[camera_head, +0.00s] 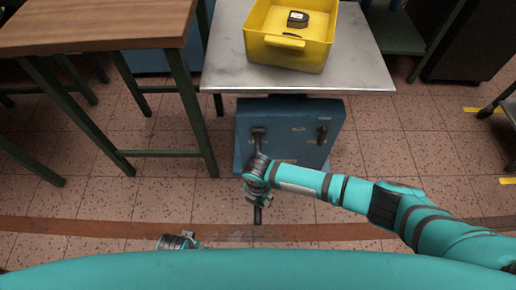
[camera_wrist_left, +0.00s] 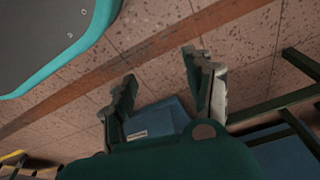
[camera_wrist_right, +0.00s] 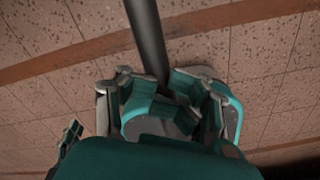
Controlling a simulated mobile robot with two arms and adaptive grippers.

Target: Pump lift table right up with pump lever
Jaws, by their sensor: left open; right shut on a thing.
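The lift table has a grey metal top (camera_head: 225,72) and a blue base (camera_head: 300,115) standing on the floor. The dark pump lever (camera_head: 260,144) comes out of the left part of the base's front and runs toward me. My right gripper (camera_head: 258,197) is shut on the lever, whose rod also shows in the right wrist view (camera_wrist_right: 147,35). Part of the lever is hidden by the gripper and wrist. My left gripper (camera_wrist_left: 160,65) is open and empty in the left wrist view, with the blue base visible beyond its fingers. In the head view only part of the left arm shows, low down.
A yellow crate (camera_head: 256,47) with a dark object (camera_head: 298,19) in it stands on the lift table. A second black handle (camera_head: 322,131) is on the base's right side. A wooden table (camera_head: 100,22) with green legs stands close at left. Tiled floor in front is clear.

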